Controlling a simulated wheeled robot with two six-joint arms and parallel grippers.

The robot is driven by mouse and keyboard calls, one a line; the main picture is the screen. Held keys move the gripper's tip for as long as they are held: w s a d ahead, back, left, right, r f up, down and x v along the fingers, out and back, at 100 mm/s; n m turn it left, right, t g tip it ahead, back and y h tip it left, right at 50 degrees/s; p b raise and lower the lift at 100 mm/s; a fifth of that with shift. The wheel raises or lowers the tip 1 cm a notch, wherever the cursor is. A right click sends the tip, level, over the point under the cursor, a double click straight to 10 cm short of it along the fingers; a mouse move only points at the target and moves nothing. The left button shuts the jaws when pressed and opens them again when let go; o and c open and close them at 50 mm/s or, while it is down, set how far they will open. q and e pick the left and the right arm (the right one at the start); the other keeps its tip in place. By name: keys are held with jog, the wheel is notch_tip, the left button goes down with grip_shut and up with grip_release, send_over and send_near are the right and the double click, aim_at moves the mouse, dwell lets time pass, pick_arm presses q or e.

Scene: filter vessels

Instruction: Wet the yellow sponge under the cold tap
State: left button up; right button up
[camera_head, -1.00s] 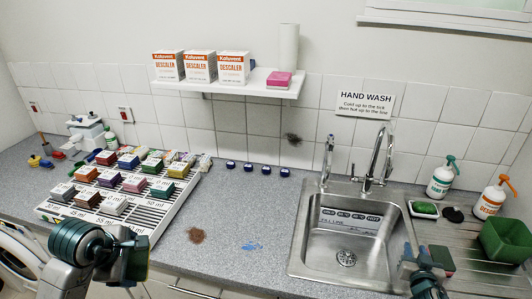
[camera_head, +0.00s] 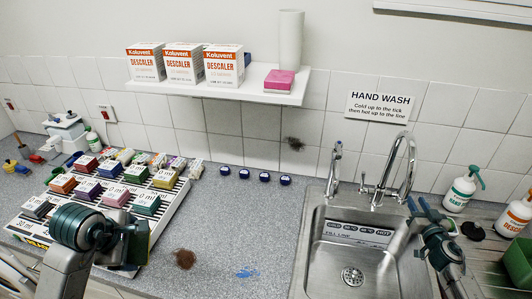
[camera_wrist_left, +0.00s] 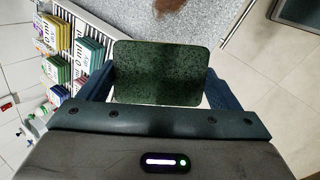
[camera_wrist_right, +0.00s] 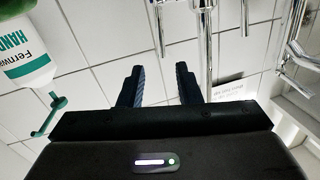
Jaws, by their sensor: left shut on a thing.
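My left gripper (camera_wrist_left: 159,100) is shut on a flat, speckled dark green pad (camera_wrist_left: 160,72). No yellow shows on the pad's visible face, so I cannot tell whether it is the yellow sponge. In the head view the left gripper is over the front of the sponge rack, left of the sink. My right gripper (camera_wrist_right: 158,88) is open and empty, and in the head view it is over the sink's right edge. A short tap (camera_head: 333,172) and a tall curved tap (camera_head: 405,165) stand behind the sink (camera_head: 312,262); I cannot tell which is cold. No running water is visible.
The white rack (camera_head: 167,222) holds several coloured packs. A brown patch (camera_head: 185,259) and blue marks (camera_head: 247,273) lie on the open counter. Bottles (camera_head: 460,190) stand right of the sink. A shelf (camera_head: 200,88) holds descaler boxes and a pink block.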

pick_arm(q)
jog(key=shift+s+r, duration=0.25)
jog(key=shift+s, duration=0.25)
jog(key=shift+s+r, duration=0.25)
jog(key=shift+s, duration=0.2)
jog(key=shift+w+b+x, duration=0.25)
jog(key=shift+b+x, duration=0.3)
jog(key=shift+x, duration=0.5)
jog(key=shift+s, duration=0.35)
pick_arm(e)
jog(key=w, duration=1)
jog(key=shift+d+r, duration=0.2)
jog(key=shift+r, duration=0.2)
jog(key=shift+w+f, duration=0.1)
jog(key=shift+w, duration=0.1)
pick_arm(q)
jog(key=shift+w, duration=0.15)
pick_arm(e)
jog(key=shift+w, duration=0.1)
jog(key=shift+c, duration=0.4)
grip_shut()
